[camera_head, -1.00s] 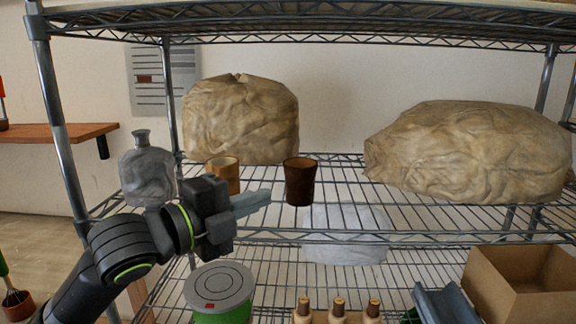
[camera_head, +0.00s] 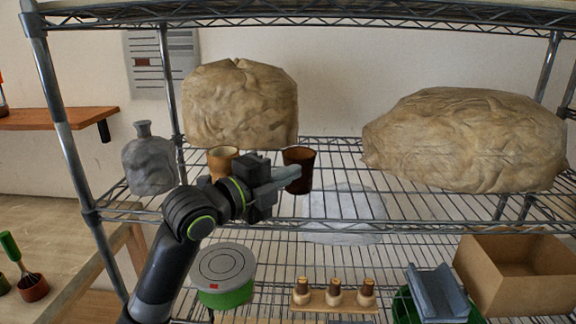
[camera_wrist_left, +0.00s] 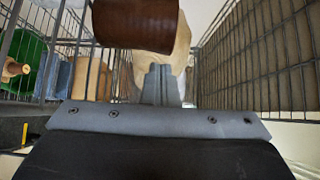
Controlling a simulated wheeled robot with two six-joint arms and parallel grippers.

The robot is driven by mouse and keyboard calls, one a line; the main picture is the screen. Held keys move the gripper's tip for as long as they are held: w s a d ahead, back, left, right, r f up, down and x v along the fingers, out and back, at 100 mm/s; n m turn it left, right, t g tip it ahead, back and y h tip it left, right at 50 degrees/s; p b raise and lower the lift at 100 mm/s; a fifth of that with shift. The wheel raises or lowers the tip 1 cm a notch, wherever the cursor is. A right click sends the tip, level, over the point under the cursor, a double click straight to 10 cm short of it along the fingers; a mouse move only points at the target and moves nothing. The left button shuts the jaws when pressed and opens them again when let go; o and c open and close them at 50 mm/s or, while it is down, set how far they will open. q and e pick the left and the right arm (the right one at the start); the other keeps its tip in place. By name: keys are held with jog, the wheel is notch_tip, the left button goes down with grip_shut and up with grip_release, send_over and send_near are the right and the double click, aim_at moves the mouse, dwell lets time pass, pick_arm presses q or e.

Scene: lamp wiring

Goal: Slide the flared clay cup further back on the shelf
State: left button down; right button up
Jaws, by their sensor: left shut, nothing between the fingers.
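The flared clay cup, dark brown and wider at its rim, seems to be the dark cup (camera_head: 301,165) standing upright on the wire shelf (camera_head: 420,213). My left gripper (camera_head: 293,177) has its fingers shut and empty, at the front left of this cup, overlapping its lower part in the head view. In the left wrist view the brown cup (camera_wrist_left: 135,22) lies just beyond the shut fingertips (camera_wrist_left: 160,72). I cannot tell whether they touch. A lighter tan cup (camera_head: 223,157) stands to the left, partly hidden behind my gripper. My right gripper is not in view.
Two large wrapped tan bundles (camera_head: 240,102) and (camera_head: 470,140) sit on the shelf. A grey bottle (camera_head: 150,163) stands at left. Below are a green tin (camera_head: 224,278), several wooden pegs (camera_head: 335,296) and a cardboard box (camera_head: 520,270).

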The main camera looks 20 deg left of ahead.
aim_at(289, 164)
pick_arm(q)
jog(key=shift+w+a, duration=0.25)
jog(key=shift+w, duration=0.35)
jog(key=shift+w+a+f, duration=0.1)
jog(key=shift+w, duration=0.3)
jog(key=shift+w+a+b, duration=0.25)
jog(key=shift+w+b, duration=0.4)
jog(key=shift+w, duration=0.3)
jog(key=shift+w+a, duration=0.1)
jog(key=shift+w, duration=0.3)
jog(key=shift+s, duration=0.15)
